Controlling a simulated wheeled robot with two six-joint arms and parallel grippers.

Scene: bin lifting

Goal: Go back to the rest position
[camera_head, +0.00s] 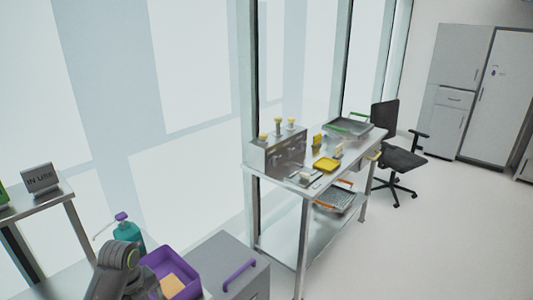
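A grey arm link of mine shows at the bottom left in the head view, but no fingertips can be made out. Neither my left nor my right gripper is in view. A purple bin (205,262) stands just right of the arm link, which hides part of its left side. A tan block-like item (173,286) lies inside the bin.
A grey box (232,251) with a purple handle stands beside the bin. A teal bottle (127,231) is behind. A metal table (298,185) holds trays and several small items. An office chair (400,158) and cabinets (498,95) stand farther back. The right floor is clear.

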